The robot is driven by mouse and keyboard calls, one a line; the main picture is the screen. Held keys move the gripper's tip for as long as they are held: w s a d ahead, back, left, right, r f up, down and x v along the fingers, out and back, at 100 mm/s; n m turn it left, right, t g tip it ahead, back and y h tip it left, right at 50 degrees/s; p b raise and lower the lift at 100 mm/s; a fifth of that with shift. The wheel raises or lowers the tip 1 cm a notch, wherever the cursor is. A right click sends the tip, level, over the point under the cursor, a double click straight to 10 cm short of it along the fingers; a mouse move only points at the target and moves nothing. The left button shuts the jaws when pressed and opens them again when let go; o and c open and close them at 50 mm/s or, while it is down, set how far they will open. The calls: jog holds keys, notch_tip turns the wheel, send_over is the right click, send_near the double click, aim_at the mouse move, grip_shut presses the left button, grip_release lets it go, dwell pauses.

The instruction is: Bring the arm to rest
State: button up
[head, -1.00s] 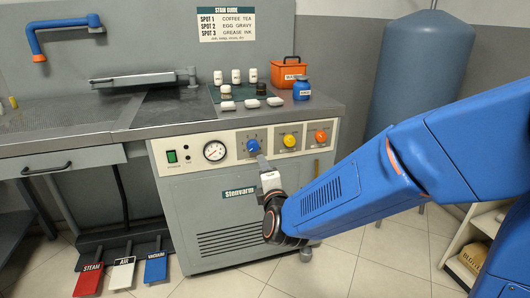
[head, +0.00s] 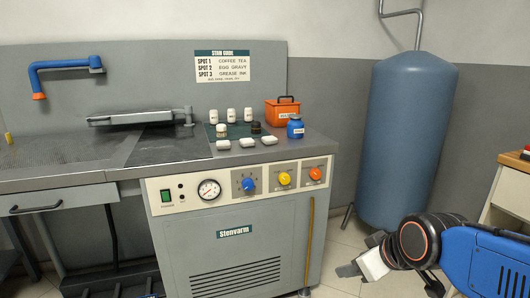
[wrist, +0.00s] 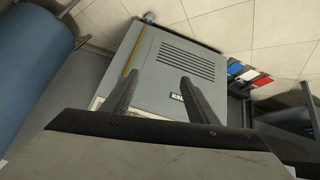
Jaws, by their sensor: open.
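My gripper (head: 352,268) is at the lower right of the head view, in front of the machine and to its right, with my blue arm coming in from the right edge. In the wrist view my gripper (wrist: 158,100) shows two dark fingers spread apart with nothing between them. It touches nothing that I can see. The grey Stenvarm machine (head: 235,255) stands to the left of it, with a blue knob (head: 248,185), a yellow knob (head: 284,178) and an orange knob (head: 315,173) on its panel.
A blue tank (head: 405,130) stands behind my arm. A shelf unit (head: 512,185) is at the right edge. Bottles, white pots and an orange box (head: 282,112) sit on the worktop. Coloured pedals (wrist: 241,73) lie on the floor. Tiled floor is open between machine and arm.

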jog(key=s+d+f+m+g+h, duration=0.1)
jog(key=s+d+m, duration=0.4)
jog(key=s, duration=0.6)
jog(key=shift+d+f+m+g+h, duration=0.2)
jog(key=shift+d+m+g+h, duration=0.3)
jog(key=shift+d+g, duration=0.45)
jog(key=shift+d, duration=0.1)
